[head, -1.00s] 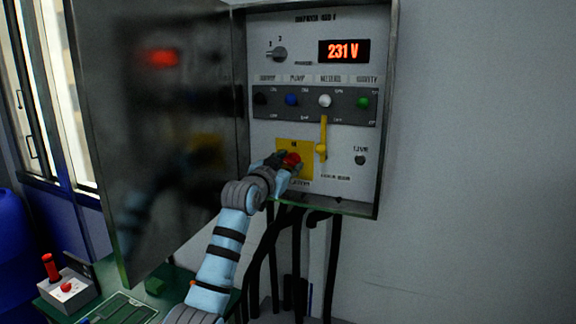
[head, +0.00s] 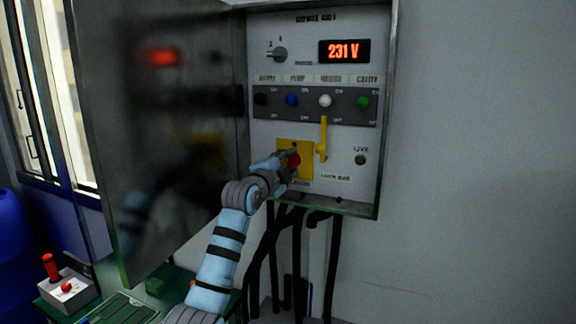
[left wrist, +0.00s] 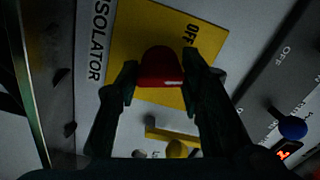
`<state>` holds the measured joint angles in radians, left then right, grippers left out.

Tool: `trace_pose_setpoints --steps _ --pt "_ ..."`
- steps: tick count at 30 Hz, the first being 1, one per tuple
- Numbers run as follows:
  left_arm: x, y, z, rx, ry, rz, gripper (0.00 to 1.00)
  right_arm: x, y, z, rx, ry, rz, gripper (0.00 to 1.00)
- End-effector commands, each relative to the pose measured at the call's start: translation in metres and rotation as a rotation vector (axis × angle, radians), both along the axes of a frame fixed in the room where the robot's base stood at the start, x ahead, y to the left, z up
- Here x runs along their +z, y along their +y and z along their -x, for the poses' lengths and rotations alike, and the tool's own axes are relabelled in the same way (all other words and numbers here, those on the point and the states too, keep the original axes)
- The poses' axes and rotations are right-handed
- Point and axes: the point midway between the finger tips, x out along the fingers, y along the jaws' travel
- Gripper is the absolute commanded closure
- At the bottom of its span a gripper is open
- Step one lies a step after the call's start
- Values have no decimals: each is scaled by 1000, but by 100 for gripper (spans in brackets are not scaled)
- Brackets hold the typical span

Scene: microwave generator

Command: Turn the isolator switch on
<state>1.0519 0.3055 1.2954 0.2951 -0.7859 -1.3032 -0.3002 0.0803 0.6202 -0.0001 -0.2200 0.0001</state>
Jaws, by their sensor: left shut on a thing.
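The isolator switch has a red handle (left wrist: 160,68) on a yellow plate (head: 309,173), low in the open grey cabinet. My left gripper (head: 290,160) is at the plate, with its fingers shut on the red handle. In the left wrist view the left gripper (left wrist: 163,82) has one finger on each side of the red handle. "ISOLATOR" and "OFF" show beside and on the yellow plate there. In the head view the gripper partly hides the handle. My right gripper is in neither view.
A yellow lever (head: 323,138) stands just right of the plate. Above are a row of coloured knobs (head: 325,101), a rotary selector (head: 277,54) and a display reading 231 V (head: 344,51). The cabinet door (head: 160,130) is open at left. Black cables (head: 296,260) hang below.

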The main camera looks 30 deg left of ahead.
Motion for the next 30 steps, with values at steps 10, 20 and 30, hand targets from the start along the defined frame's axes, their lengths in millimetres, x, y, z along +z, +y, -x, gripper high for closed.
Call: trace_pose_setpoints --steps 10,20,30 --pt "-2 0 0 -1 18 -238 93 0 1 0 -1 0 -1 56" --pt "-2 0 0 -1 24 -333 93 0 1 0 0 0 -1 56" --pt "-3 0 0 -1 26 -342 93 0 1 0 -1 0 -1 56"
